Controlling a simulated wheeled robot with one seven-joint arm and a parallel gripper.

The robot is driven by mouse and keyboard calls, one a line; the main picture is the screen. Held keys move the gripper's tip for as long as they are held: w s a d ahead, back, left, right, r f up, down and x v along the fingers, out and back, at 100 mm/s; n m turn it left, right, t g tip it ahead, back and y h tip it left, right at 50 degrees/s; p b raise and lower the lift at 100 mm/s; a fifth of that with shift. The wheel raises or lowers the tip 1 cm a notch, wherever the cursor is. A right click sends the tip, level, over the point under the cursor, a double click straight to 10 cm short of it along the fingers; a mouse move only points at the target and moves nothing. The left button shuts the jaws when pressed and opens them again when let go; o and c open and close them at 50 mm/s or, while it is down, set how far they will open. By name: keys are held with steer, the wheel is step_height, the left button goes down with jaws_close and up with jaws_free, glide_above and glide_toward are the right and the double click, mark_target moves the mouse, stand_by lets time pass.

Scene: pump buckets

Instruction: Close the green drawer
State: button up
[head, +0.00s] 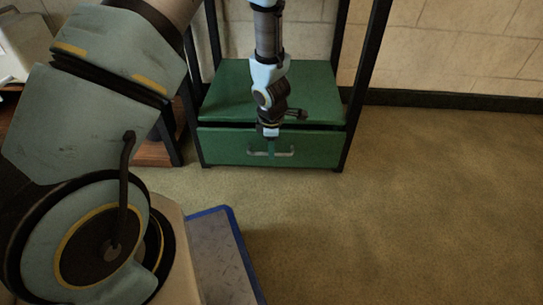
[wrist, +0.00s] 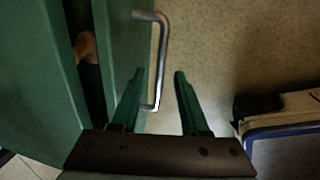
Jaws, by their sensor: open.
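The green drawer (head: 222,147) sits low in a black-framed stand. It stands slightly open: a dark gap shows along its top edge, and the wrist view shows the gap behind the drawer front (wrist: 125,45). Its pale metal bar handle (head: 288,153) is on the front; it also shows in the wrist view (wrist: 162,40). My gripper (wrist: 159,73) is open, with its two green fingers spread on either side of the handle's near end. In the head view my gripper (head: 270,150) points down at the handle. Contact with the handle cannot be told.
A brown object (wrist: 86,46) shows inside the drawer gap. A green top panel (head: 220,85) lies above the drawer. A brown wooden piece (head: 155,153) stands left of the frame. The carpet (head: 430,200) to the right is clear.

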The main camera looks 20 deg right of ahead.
steer(key=shift+w+d+f, duration=0.1)
steer(key=shift+w+f, duration=0.05)
steer(key=shift+f, duration=0.65)
jaws_close()
stand_by(0.9)
